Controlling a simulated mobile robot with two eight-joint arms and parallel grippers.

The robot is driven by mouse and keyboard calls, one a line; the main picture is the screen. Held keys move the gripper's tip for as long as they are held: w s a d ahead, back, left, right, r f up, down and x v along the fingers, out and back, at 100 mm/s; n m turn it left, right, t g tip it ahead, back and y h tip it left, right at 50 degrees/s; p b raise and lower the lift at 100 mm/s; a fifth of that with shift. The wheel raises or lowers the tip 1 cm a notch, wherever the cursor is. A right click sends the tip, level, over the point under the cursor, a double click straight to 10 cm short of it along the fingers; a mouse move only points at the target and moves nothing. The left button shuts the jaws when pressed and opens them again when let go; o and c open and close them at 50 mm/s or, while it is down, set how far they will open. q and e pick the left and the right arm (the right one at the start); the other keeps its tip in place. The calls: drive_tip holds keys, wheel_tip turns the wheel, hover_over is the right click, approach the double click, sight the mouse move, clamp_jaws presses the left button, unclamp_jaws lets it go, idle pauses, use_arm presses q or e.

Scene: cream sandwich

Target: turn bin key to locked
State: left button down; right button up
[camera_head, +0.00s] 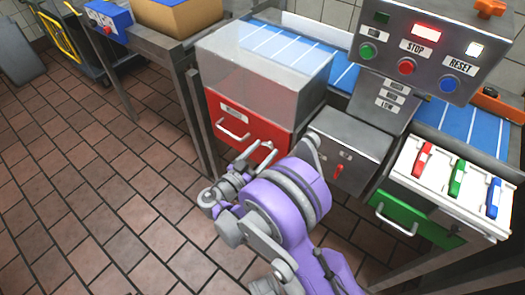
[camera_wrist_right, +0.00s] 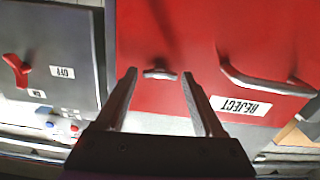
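The red bin front (camera_head: 225,113) sits under a clear-topped housing in the head view, with its handle (camera_head: 232,130) on the left. In the right wrist view the red bin panel (camera_wrist_right: 190,35) fills the middle, turned upside down, with a REJECT label (camera_wrist_right: 240,106). A small grey key (camera_wrist_right: 160,74) lies crosswise on the panel. My right gripper (camera_wrist_right: 159,77) is open, one finger on each side of the key. I see no clear grip on it, and contact is hard to tell. My left gripper is not in view.
A grey switch box (camera_head: 345,150) with a red lever stands right of the bin. A control panel (camera_head: 420,45) with STOP and RESET buttons is above. A white tray (camera_head: 445,170) with coloured handles is at right. Tiled floor is free at left.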

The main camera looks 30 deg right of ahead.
drive_tip(key=c, duration=1)
drive_tip(key=n+b, duration=0.2)
drive_tip(key=n, duration=1.4)
drive_tip(key=shift+n, duration=0.4)
drive_tip(key=o, duration=1.3)
